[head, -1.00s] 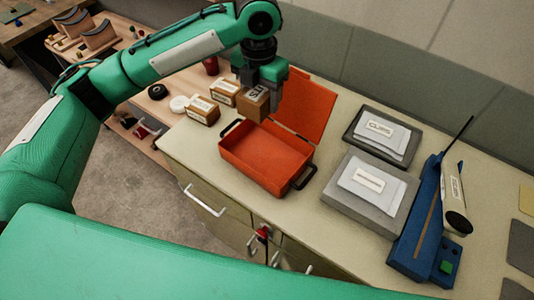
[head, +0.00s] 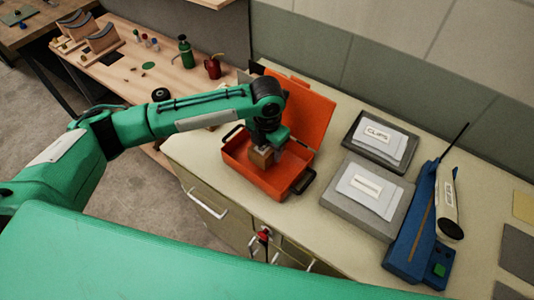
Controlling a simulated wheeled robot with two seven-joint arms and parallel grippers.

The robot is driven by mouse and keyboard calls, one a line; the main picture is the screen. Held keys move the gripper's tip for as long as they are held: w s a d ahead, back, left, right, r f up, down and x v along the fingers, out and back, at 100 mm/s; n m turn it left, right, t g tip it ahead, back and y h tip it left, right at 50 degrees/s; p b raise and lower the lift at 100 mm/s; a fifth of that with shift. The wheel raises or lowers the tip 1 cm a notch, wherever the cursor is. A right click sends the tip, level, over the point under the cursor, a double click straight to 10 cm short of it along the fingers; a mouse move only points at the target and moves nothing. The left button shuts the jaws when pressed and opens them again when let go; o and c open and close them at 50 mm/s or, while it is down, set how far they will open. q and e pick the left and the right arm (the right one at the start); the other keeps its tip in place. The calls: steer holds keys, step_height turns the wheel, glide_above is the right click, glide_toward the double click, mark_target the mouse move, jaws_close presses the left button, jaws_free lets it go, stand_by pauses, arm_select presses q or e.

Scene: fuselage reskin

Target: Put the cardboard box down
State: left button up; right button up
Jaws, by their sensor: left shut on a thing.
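A small brown cardboard box (head: 262,157) is in my left gripper (head: 264,147), which is shut on it and points down. The box is inside the outline of the open orange-red case (head: 277,187), toward its back left part. I cannot tell whether the box touches the case floor. The case stands on the cream counter with its lid (head: 312,112) raised at the back. My right gripper is not in view.
Two grey trays with labelled packs, one dark (head: 357,147) and one light (head: 338,195), lie right of the case. A blue device (head: 412,240) stands further right. A wooden bench (head: 125,60) with a green bottle (head: 186,51) is behind left.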

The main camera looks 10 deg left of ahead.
arm_select(q)
step_height(320, 180, down, 4)
steer(key=shift+r+p, duration=0.1)
steer(key=shift+p, duration=0.4)
steer(key=shift+f, duration=0.2)
steer(key=shift+f, duration=0.1)
steer(key=o, duration=1.3)
step_height(320, 180, up, 12)
steer(key=b, duration=0.3)
steer(key=shift+s, duration=0.1)
